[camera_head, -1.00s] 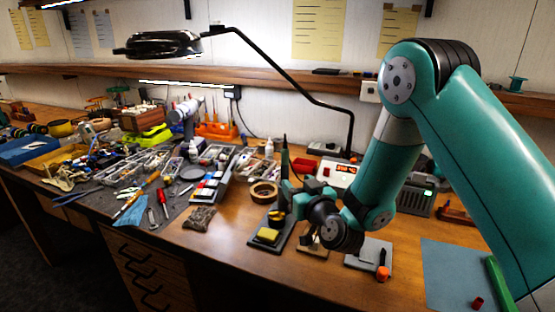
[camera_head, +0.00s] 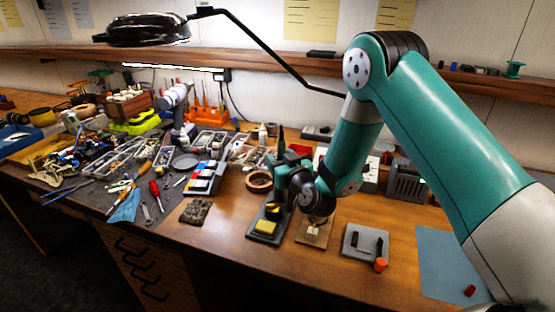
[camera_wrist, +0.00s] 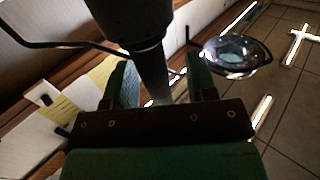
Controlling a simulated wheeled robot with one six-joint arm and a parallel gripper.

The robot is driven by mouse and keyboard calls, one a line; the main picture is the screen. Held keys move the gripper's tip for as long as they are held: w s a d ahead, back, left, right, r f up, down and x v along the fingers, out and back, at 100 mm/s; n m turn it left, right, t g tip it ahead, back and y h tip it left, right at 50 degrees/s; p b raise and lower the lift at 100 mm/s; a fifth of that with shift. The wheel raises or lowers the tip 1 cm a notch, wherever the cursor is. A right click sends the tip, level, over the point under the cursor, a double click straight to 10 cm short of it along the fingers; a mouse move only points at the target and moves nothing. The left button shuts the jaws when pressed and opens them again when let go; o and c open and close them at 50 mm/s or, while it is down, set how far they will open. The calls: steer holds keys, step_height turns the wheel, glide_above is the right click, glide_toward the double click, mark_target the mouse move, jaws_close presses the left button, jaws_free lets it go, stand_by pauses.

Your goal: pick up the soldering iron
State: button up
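The soldering iron (camera_head: 281,140) appears to be the thin dark upright shape above the stand with the yellow sponge (camera_head: 265,227). My gripper (camera_head: 285,175) is low over the bench at this stand, and its fingers are hard to make out there. In the wrist view a dark handle (camera_wrist: 128,22) narrows to a grey shaft that runs between my green fingers (camera_wrist: 161,70). The fingers are spread, with a clear gap on the shaft's right side. The shaft's lower part is hidden behind the gripper body.
A tape roll (camera_head: 259,181) lies behind the stand. A grey plate with an orange-capped item (camera_head: 381,265) and a blue mat (camera_head: 445,262) are to the right. Tools crowd the left bench. A magnifier lamp (camera_head: 145,30) hangs above; it also shows in the wrist view (camera_wrist: 238,52).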

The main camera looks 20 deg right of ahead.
steer(key=shift+d, duration=0.2)
steer(key=c, duration=0.8)
step_height(320, 180, up, 20)
steer(key=p, duration=1.9)
steer(key=shift+p, duration=0.3)
steer(key=shift+f, duration=0.1)
